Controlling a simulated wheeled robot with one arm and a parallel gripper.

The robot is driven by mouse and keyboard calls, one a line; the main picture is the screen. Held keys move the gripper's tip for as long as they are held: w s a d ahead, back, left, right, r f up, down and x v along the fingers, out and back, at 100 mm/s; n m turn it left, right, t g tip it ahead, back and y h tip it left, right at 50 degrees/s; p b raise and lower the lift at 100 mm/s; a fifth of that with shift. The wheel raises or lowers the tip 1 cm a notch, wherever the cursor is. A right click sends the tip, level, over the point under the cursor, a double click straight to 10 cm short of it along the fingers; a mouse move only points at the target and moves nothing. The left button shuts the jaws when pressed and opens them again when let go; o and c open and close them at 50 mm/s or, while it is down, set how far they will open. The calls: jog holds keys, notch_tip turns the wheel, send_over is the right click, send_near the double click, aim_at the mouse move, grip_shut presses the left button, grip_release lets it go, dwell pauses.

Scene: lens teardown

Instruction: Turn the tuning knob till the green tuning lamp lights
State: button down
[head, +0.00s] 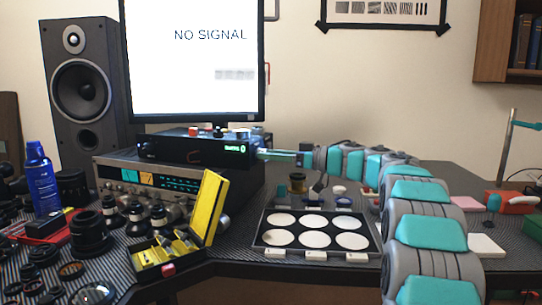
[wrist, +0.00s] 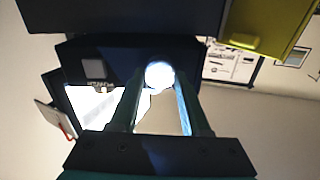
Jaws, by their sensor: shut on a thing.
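A black box (head: 190,152) sits on a silver receiver (head: 140,177) below the monitor. Green lit characters (head: 235,148) glow near the right end of its front; I cannot make out a separate tuning lamp. My gripper (head: 262,153) reaches in from the right at that end. In the wrist view a bright round knob, the tuning knob (wrist: 160,74), sits between my fingertips (wrist: 158,85), on the face of the black box (wrist: 115,62). The fingers are shut on it. The knob is hidden in the head view.
A monitor (head: 195,60) reads NO SIGNAL. A yellow case (head: 207,207) stands open before the receiver. Lens parts crowd the left of the bench, with a blue spray can (head: 41,180). A tray (head: 262,244) of white discs lies below my arm.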

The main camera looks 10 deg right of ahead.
dwell(0.3)
jog(key=shift+s+n, duration=0.1)
jog(key=shift+n, duration=2.7)
jog(key=shift+c, duration=1.8)
grip_release()
jog(key=v, duration=0.7)
jog(key=shift+s+d, duration=0.2)
jog(key=shift+d, duration=0.15)
